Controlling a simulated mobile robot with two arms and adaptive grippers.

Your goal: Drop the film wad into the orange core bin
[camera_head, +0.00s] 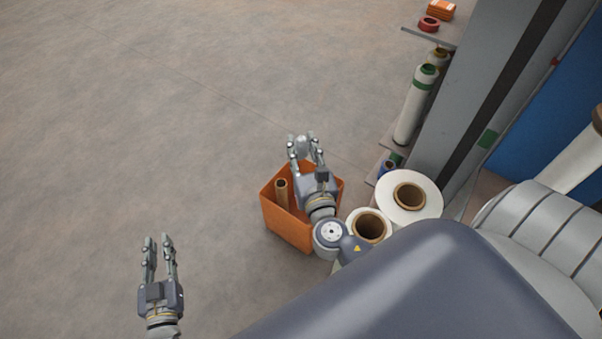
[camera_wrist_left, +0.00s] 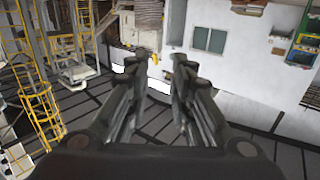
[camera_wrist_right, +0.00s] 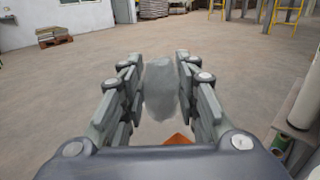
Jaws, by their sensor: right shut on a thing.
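The film wad (camera_wrist_right: 160,88) is a grey, translucent lump between the fingers of my right gripper (camera_wrist_right: 158,75), which is shut on it. In the head view the wad (camera_head: 301,147) shows small between the fingertips of my right gripper (camera_head: 303,143). The orange core bin (camera_head: 288,229) stands on the floor, partly hidden under my right wrist. In this view the wad appears just past the bin's far edge; its height above the bin is unclear. Orange (camera_wrist_right: 178,139) shows low between the right fingers. My left gripper (camera_head: 158,242) is open and empty, left of the bin.
A brown core tube (camera_head: 281,193) stands in the bin. White film rolls (camera_head: 425,197) stand to its right. A shelf rack (camera_head: 425,40) with wrapped rolls (camera_head: 411,110) is further right. The floor left of and behind the bin is clear.

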